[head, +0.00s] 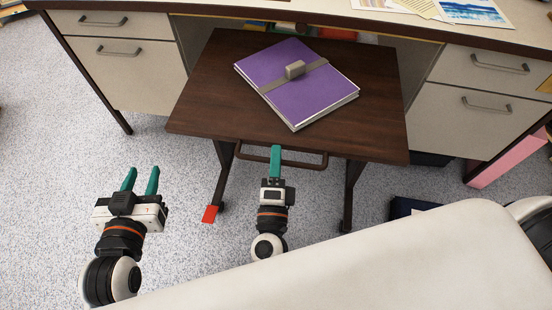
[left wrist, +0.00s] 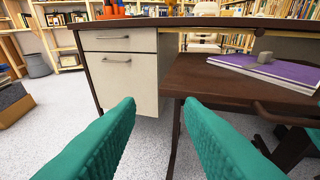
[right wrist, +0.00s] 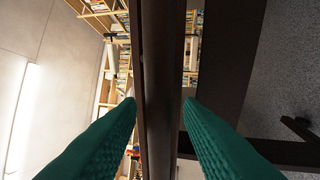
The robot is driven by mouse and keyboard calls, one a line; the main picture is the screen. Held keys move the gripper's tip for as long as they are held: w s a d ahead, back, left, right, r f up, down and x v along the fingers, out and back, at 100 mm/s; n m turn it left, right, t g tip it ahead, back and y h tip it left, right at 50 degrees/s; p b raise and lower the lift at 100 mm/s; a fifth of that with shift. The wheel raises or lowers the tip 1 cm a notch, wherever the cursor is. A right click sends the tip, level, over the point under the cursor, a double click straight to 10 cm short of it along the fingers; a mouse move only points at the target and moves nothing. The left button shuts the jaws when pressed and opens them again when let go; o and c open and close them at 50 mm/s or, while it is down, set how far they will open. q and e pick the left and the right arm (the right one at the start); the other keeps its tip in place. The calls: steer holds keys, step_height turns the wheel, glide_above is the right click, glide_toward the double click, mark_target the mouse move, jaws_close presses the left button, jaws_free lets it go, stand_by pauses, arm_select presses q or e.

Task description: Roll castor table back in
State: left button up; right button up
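The dark brown castor table (head: 195,105) stands partly out from the desk's knee space, its front edge towards me. A purple book (head: 285,90) with a grey strap and a small grey block lies on it. A dark handle bar (head: 310,165) hangs below the front edge. My right gripper (head: 276,150) is open at this bar, one green finger passing over it. In the right wrist view, dark table parts (right wrist: 160,90) run between the spread fingers; contact cannot be told. My left gripper (head: 140,180) is open and empty, left of the table. A red piece (head: 211,214) sits at the left leg's foot.
The desk has drawer units left (head: 120,65) and right (head: 485,100) of the table. Papers (head: 440,10) lie on the desktop. A pink object (head: 505,160) leans at the right, and a dark blue item (head: 410,207) is on the floor. The speckled floor at left is clear.

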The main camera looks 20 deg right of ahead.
jaws_close()
steer(key=shift+w, duration=0.1)
